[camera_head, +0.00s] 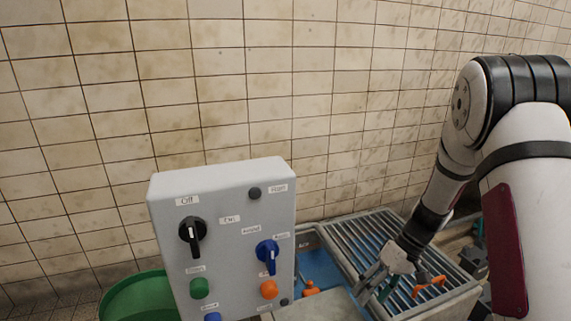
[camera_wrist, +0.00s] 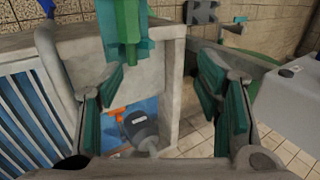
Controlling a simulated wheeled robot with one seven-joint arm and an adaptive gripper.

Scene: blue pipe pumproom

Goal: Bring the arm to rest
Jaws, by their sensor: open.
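My gripper (camera_head: 375,284) is at the right of the head view, pointing down and left over the near part of a grated basin. In the wrist view its two green-padded fingers (camera_wrist: 163,75) are spread wide apart with nothing held between them. My arm comes in from the right, bent at a high elbow. Below the fingers, an orange and grey item (camera_wrist: 138,126) lies on a blue surface, apart from them. A green part (camera_wrist: 125,30) sticks in from the top of the wrist view; I cannot tell what it belongs to.
A grey control box (camera_head: 222,235) with knobs and buttons stands left of my gripper. A green round container (camera_head: 135,300) is left of it. The basin has a metal grate (camera_head: 365,240), with an orange item (camera_head: 430,286) on it. A tiled wall (camera_head: 330,90) rises behind.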

